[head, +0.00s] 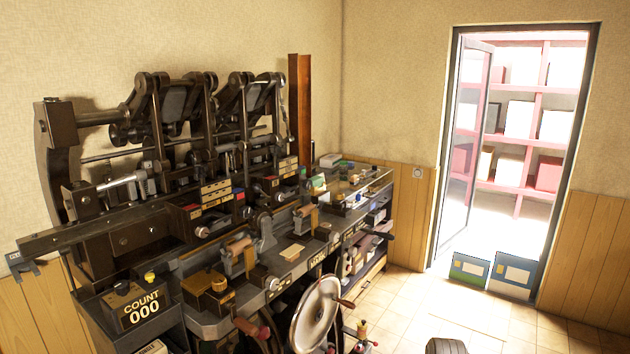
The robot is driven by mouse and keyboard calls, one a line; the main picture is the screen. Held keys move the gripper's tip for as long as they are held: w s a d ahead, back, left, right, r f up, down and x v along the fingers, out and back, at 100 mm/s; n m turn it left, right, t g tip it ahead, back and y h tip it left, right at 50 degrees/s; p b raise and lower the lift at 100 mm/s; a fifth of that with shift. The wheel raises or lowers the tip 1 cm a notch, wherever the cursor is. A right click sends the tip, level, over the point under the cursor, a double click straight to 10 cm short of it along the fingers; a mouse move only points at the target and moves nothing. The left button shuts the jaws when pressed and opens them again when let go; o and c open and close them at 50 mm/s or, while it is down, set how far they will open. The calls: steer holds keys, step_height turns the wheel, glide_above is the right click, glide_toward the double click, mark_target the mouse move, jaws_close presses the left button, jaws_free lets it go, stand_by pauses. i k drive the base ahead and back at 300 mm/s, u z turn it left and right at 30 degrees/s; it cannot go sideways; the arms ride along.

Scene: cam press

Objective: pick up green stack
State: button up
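A smaller green-and-white piece (318,183) stands nearer on the same bench, partly among the machine parts. Both are too small to tell in detail, and I cannot tell which is the green stack. A green-and-white box (470,268) also sits on the floor in the doorway.
The large dark press (170,130) fills the left, with levers and a handwheel (317,314) projecting in front. A COUNT 000 box (140,305) is at lower left. A blue box (512,274) stands in the doorway. Tiled floor (420,300) is clear right of the bench.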

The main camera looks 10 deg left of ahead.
mark_target(316, 180)
steer(key=i, duration=1)
steer(key=u, duration=0.65)
